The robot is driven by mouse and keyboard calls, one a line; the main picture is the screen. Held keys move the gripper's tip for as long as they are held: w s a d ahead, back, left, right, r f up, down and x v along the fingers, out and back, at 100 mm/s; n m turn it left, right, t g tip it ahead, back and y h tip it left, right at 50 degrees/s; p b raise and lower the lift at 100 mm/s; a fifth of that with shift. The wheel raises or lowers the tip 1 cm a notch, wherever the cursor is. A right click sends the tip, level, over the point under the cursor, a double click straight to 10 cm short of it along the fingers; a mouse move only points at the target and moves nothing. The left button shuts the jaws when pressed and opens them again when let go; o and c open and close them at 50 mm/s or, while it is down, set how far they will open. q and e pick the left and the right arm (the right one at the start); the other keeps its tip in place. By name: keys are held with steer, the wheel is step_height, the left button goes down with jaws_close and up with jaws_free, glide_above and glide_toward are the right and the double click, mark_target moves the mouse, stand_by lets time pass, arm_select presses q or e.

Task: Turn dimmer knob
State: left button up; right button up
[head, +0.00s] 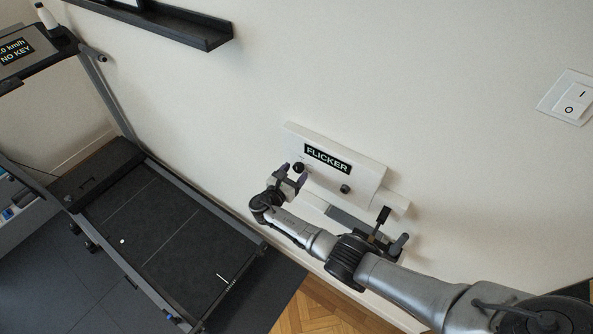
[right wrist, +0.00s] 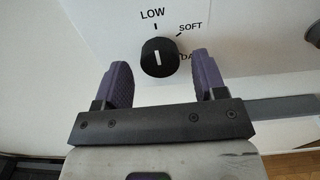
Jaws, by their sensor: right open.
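The dimmer knob (right wrist: 158,57) is round and black with a white pointer line that stands nearly upright, toward the LOW mark. The labels SOFT and a partly hidden "DA" are to its right. In the head view the dark knob (head: 299,168) is at the left of a white wall panel (head: 368,178) with a black FLICKER display (head: 327,158). My right gripper (head: 291,177) is open in front of it. In the right wrist view its purple fingers lie left and right of the knob, with gaps on both sides. My left gripper is out of view.
A second small dark knob (head: 345,188) is on the panel's right part. A treadmill (head: 160,225) stands at the left, a black shelf (head: 180,27) hangs above, and a white rocker switch (head: 571,98) is at the far right. The wall around the panel is bare.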

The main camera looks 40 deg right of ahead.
steer(key=b+v, duration=0.1)
steer(key=v, duration=1.1)
steer(key=shift+a, duration=0.2)
